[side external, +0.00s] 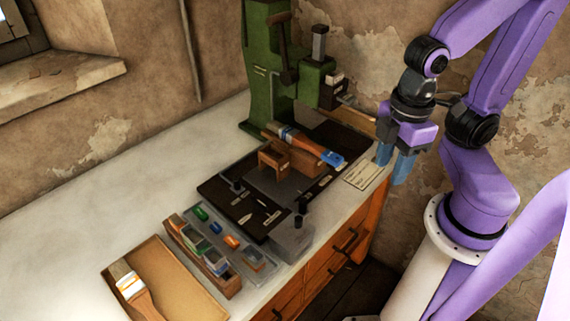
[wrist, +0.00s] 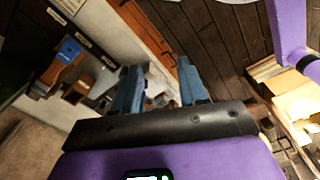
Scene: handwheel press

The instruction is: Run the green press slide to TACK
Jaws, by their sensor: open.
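The green press (side external: 264,75) stands at the back of the white bench against the wall, with a dark handle and a grey ram on its head. A dark plate (side external: 236,204) with pale markings lies in front of it; lettering such as TACK is too small to read. A wooden block (side external: 289,158) sits on the plate, with a blue-ended brush (side external: 310,146) across its top. My gripper (side external: 397,166) hangs right of the plate, near the bench's right edge, open and empty, touching nothing. Its blue fingers (wrist: 159,90) are apart in the wrist view.
A divided box (side external: 204,257) of small coloured pieces stands front left of the plate, beside a tray (side external: 180,283) with a brush. A paper card (side external: 362,174) lies near the gripper. The bench's left side is clear.

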